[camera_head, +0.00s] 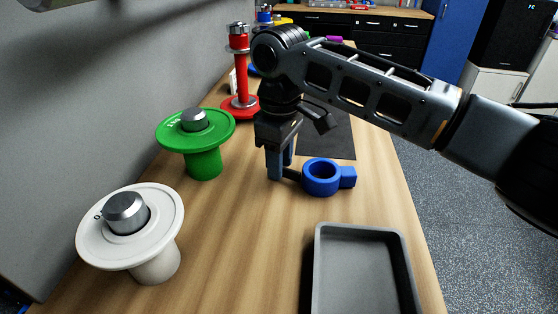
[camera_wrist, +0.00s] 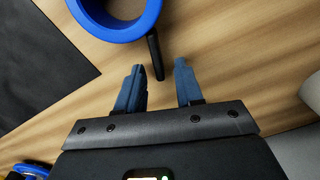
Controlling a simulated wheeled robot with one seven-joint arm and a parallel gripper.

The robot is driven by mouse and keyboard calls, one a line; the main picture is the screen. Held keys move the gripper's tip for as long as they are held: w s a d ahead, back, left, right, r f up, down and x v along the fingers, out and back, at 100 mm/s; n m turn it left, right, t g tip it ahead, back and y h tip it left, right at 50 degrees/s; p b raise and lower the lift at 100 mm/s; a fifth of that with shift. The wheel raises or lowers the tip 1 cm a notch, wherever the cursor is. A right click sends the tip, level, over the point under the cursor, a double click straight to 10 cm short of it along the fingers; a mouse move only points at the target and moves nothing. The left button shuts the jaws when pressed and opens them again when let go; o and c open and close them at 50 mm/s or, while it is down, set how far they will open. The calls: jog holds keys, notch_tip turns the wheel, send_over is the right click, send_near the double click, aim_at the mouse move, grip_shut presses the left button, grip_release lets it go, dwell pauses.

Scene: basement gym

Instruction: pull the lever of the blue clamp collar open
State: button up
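The blue clamp collar (camera_head: 322,189) lies on the wooden bench, a ring with a blue block on its right side. Its dark lever (camera_head: 293,174) points left from the ring toward my gripper (camera_head: 279,174). In the wrist view the collar (camera_wrist: 117,32) is cut off by the top edge, and the lever (camera_wrist: 155,55) reaches down from its right side. My gripper (camera_wrist: 160,84) is open, with its blue fingers on either side of the lever's free end in that view. Neither finger appears to touch the lever. Whether the fingertips are level with it in height is hard to tell.
A grey tray (camera_head: 318,270) stands on the near right of the bench. White (camera_head: 165,217) and green (camera_head: 205,165) flanged stands and a red post (camera_head: 240,78) line the left. A dark mat (camera_head: 335,146) lies behind the collar. Bare wood lies between the stands and tray.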

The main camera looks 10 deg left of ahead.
jog(key=shift+f, duration=0.2)
jog(key=shift+c, duration=0.2)
grip_shut()
jog(key=shift+r, duration=0.1)
